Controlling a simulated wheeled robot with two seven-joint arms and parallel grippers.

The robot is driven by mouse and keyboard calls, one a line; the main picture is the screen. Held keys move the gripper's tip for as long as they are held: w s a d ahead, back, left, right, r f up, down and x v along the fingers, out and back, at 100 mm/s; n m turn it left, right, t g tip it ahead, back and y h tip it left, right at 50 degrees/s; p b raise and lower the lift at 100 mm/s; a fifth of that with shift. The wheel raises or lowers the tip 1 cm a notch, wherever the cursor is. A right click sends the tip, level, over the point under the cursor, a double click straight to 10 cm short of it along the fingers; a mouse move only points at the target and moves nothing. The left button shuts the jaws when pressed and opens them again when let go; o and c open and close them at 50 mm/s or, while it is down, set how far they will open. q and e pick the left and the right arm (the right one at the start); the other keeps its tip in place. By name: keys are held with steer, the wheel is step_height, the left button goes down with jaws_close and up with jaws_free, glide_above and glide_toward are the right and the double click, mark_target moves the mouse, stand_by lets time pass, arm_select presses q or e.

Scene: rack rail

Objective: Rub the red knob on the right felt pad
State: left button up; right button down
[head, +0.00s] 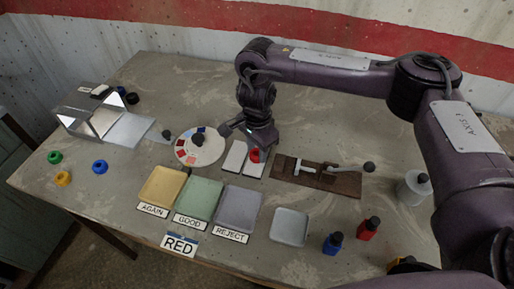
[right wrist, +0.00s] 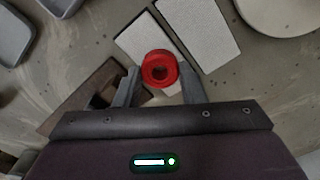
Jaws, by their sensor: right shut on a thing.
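My right gripper (head: 257,146) is shut on the red knob (head: 256,155), a small ring-like piece. In the right wrist view the knob (right wrist: 160,69) sits between the two fingers (right wrist: 160,87), its round top with a dark centre facing the camera. Two whitish felt pads lie side by side on the table: the left pad (head: 235,157) and the right pad (head: 250,170). The knob is over the right pad, which also shows in the right wrist view (right wrist: 140,38), partly hidden by knob and gripper. I cannot tell whether they touch. My left gripper is not in view.
A round colour disc (head: 184,156) lies left of the pads. A brown board with a lever clamp (head: 340,188) is to the right. Yellow (head: 162,186), green (head: 199,197) and grey (head: 238,210) trays stand in front. Red (head: 368,229) and blue (head: 332,244) bottles stand front right.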

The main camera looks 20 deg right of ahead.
mark_target(254, 168)
steer(key=shift+f, duration=0.35)
stand_by(0.5)
steer(key=shift+s, duration=0.15)
